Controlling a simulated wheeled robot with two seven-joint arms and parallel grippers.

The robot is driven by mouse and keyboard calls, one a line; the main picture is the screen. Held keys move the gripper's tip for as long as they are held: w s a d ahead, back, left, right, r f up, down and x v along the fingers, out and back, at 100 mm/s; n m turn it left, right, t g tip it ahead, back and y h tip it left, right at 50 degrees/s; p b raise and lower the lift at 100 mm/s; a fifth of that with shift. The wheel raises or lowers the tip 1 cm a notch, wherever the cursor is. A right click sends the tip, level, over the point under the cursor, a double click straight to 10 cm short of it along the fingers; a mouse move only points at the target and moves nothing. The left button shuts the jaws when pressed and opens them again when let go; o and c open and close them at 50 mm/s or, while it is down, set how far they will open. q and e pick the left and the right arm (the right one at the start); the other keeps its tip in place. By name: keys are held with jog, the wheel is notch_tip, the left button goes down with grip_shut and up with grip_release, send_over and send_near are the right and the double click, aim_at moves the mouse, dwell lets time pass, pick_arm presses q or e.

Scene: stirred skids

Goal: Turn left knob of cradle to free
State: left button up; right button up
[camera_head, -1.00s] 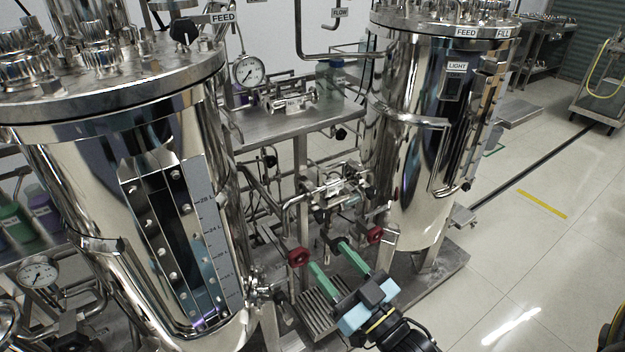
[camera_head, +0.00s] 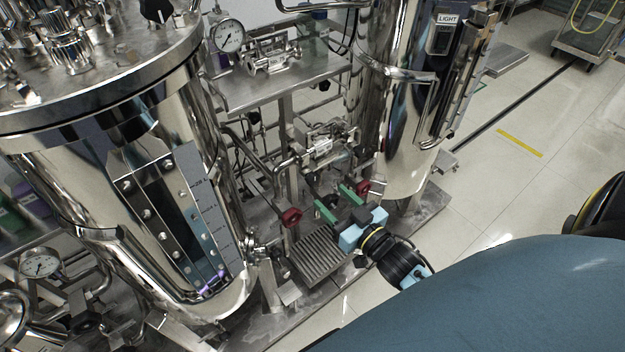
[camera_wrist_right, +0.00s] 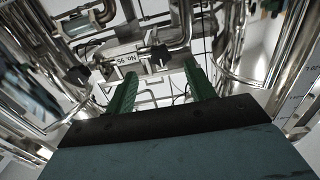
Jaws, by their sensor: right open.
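A metal fixture with a numbered white plate (camera_head: 322,146) sits low between the two tanks; I take it as the cradle, but cannot be sure. In the right wrist view its plate (camera_wrist_right: 130,60) appears upside down, with one black knob (camera_wrist_right: 78,75) at left and another black knob (camera_wrist_right: 160,55) beyond the gap between the fingers. I cannot read either knob's setting. My right gripper (camera_head: 333,196) is open, its green fingers apart and pointing at the fixture from the front. It also shows in the right wrist view (camera_wrist_right: 160,76), with nothing seen between the fingers. My left gripper is out of view.
A red knob (camera_head: 291,217) is left of my right gripper and another red knob (camera_head: 362,187) is close on its right. Large steel tanks stand left (camera_head: 90,190) and right (camera_head: 400,120). A steel shelf (camera_head: 240,95) is behind.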

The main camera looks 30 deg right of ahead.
aim_at(315, 182)
jog(key=w, duration=0.5)
jog(key=w+b, duration=0.1)
jog(key=w, duration=0.2)
jog(key=shift+w+a, duration=0.2)
jog(key=shift+a, duration=0.1)
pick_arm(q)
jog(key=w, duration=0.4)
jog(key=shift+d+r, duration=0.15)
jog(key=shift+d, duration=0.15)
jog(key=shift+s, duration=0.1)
pick_arm(e)
jog(key=c, duration=1)
